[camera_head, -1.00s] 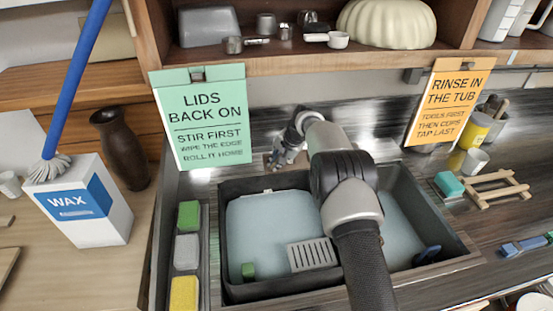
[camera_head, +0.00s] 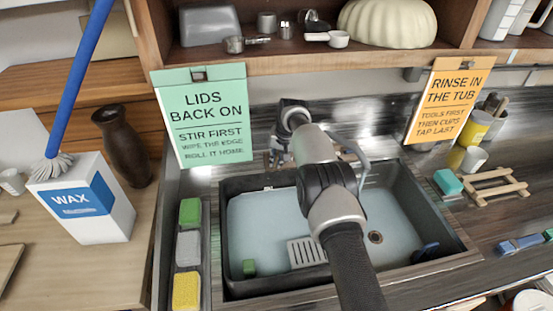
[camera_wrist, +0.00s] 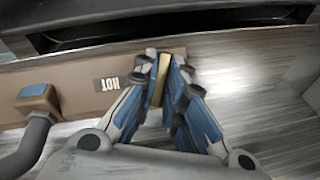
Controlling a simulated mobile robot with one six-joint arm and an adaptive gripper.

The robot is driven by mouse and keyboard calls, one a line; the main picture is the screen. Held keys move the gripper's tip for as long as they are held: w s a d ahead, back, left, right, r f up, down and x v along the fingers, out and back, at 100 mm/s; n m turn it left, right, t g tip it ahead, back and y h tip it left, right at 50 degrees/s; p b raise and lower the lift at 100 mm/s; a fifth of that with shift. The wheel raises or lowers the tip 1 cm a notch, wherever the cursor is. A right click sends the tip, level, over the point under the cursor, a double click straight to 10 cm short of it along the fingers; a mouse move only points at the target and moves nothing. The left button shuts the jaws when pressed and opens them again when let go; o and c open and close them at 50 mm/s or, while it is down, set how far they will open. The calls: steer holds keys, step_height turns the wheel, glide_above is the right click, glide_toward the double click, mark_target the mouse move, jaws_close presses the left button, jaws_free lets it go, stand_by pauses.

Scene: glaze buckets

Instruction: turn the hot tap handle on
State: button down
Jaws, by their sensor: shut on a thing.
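My gripper (camera_wrist: 160,88) is shut on the hot tap handle (camera_wrist: 161,80), a narrow brass-coloured bar between the blue and grey fingers in the wrist view. A black label reading HOT (camera_wrist: 108,82) sits on the brown tap plate (camera_wrist: 75,78), left of the fingers. In the head view my gripper (camera_head: 279,156) is behind the back left part of the sink (camera_head: 226,225), and my arm hides the handle. The grey curved spout (camera_head: 357,150) shows right of my arm; in the wrist view a grey pipe (camera_wrist: 32,145) lies at the left.
A brown block with a blue face (camera_wrist: 38,97) is beside the pipe. The sink holds a grated strainer (camera_head: 303,252) and a drain (camera_head: 375,237). A green sign (camera_head: 203,115) hangs close left of my gripper. A shelf (camera_head: 300,62) overhangs the back; sponges (camera_head: 188,248) line the left.

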steer(key=c, duration=1.7)
jaws_free()
steer(key=shift+o, duration=0.2)
steer(key=shift+r, duration=0.1)
steer(key=v, duration=0.7)
steer(key=shift+r, duration=0.15)
